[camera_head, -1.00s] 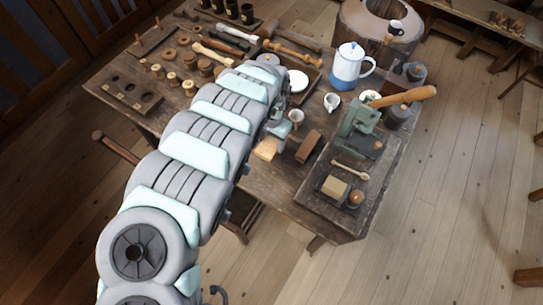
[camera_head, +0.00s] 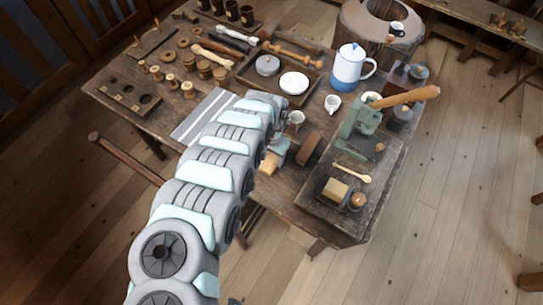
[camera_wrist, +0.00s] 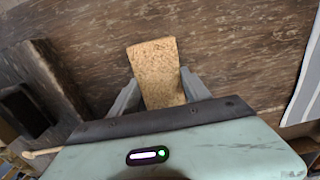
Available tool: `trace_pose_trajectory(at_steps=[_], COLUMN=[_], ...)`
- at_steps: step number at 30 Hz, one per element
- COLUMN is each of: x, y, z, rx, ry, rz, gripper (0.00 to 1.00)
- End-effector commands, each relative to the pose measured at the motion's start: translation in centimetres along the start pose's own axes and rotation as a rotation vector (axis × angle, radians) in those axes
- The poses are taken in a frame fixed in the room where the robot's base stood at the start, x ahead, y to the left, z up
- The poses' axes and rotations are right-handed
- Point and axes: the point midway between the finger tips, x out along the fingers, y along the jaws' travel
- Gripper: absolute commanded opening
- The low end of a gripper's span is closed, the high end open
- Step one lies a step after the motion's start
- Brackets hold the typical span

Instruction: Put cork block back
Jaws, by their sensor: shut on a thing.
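The cork block (camera_wrist: 155,68) is a speckled tan slab between the two fingers of my gripper (camera_wrist: 158,82) in the wrist view. The fingers are shut on its sides, and its far end sticks out past them. In the head view the block (camera_head: 268,164) shows as a small light piece beside my gripper (camera_head: 279,153), near the table's front edge. My arm hides part of the area around it. I cannot tell whether the block touches the table top.
A dark brown block (camera_head: 309,148) stands just right of my gripper. Further right is a board (camera_head: 317,197) with a green press (camera_head: 357,133). A small cup (camera_head: 296,118) is behind the gripper. A striped cloth (camera_head: 203,116) lies left of my arm.

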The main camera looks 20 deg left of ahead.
Motion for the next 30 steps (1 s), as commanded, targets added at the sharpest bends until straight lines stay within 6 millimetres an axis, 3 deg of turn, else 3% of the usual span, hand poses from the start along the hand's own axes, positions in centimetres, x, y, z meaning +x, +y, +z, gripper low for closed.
trace_pose_trajectory(at_steps=[5, 6, 13, 22, 30], x=[0.5, 0.4, 0.4, 0.0, -3.3], y=[0.0, 0.0, 0.0, 0.0, -0.2], z=[0.1, 0.1, 0.1, 0.0, 0.2], rx=[-0.001, -0.001, -0.001, 0.0, 0.0], ry=[-0.001, -0.001, -0.001, -0.001, -0.004], rz=[0.001, 0.001, 0.001, 0.001, -0.003], gripper=[0.18, 0.59, 0.77, 0.77, 0.77])
